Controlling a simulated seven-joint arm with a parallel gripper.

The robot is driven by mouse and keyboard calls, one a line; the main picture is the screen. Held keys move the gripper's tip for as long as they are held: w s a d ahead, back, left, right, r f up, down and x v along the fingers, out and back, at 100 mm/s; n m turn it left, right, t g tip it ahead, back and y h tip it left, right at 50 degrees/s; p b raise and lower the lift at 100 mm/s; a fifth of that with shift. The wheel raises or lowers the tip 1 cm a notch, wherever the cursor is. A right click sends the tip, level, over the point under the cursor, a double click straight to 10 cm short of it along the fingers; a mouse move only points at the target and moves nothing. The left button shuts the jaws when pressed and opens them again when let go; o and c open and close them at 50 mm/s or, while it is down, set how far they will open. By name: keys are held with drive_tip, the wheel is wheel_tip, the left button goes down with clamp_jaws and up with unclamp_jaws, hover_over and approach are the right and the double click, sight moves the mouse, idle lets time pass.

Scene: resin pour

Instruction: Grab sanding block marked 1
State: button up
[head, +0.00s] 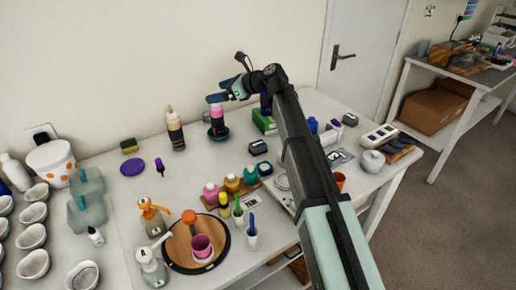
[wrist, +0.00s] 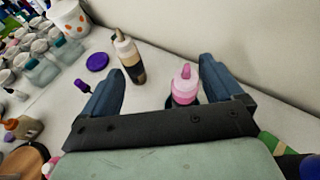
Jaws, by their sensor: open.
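I cannot make out a number 1 on any block. Small dark blocks with pale tops, possibly sanding blocks, lie on the table: one (head: 258,147) near the middle and another (head: 350,120) at the right. My gripper (head: 222,97) is open and empty, high near the wall end of the table. In the wrist view its two blue fingers (wrist: 161,70) are spread wide. A pink-topped bottle (wrist: 184,85) shows between them, apart from both; it also shows below the gripper in the head view (head: 217,118). No block shows between the fingers.
A brown-and-black bottle (head: 175,130) stands left of the gripper. A green box (head: 264,121) is to its right. Pump bottles, a round wooden board (head: 181,262) and cups crowd the front. A bare strip of table lies around the purple disc (head: 132,167).

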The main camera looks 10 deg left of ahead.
drive_tip(key=n+g+h, duration=0.2)
drive_tip(key=n+h, duration=1.1)
drive_tip(key=n, duration=1.4)
hover_over(258, 144)
wheel_tip(258, 144, down, 5)
drive_tip(key=f, duration=0.9)
drive_tip(key=shift+w+d, duration=0.2)
drive_tip(key=shift+w, duration=0.15)
drive_tip(key=shift+s+a+f, duration=0.1)
drive_tip(key=shift+s+f, duration=0.1)
drive_tip(key=shift+f, duration=1.1)
drive_tip(key=shift+s+a+f, duration=0.1)
drive_tip(key=shift+s+f, duration=0.05)
drive_tip(key=shift+f, duration=1.15)
